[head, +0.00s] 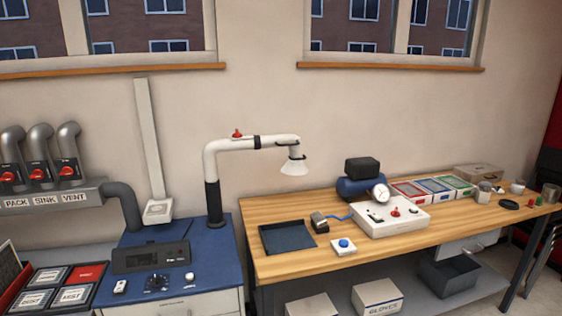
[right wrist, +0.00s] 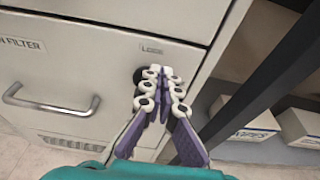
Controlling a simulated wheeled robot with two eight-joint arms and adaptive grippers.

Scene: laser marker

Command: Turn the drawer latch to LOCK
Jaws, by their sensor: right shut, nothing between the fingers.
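In the right wrist view, the drawer (right wrist: 85,75) is a pale cabinet front with a silver bar handle (right wrist: 50,108). A small label (right wrist: 151,49) that seems to read LOCK is near its upper right corner. Just below the label, a dark round part (right wrist: 139,73), probably the latch, shows at the left edge of my fingertips. The fingers hide most of it, so its angle cannot be told. My right gripper (right wrist: 162,76) is shut and empty, its tips in front of or against the latch; contact is unclear. My left gripper is in neither view.
In the right wrist view, a dark table leg (right wrist: 262,72) slants close to the right of the cabinet, with white boxes (right wrist: 245,122) behind it. In the head view, the blue-topped cabinet (head: 218,262) stands left of the wooden workbench (head: 285,268).

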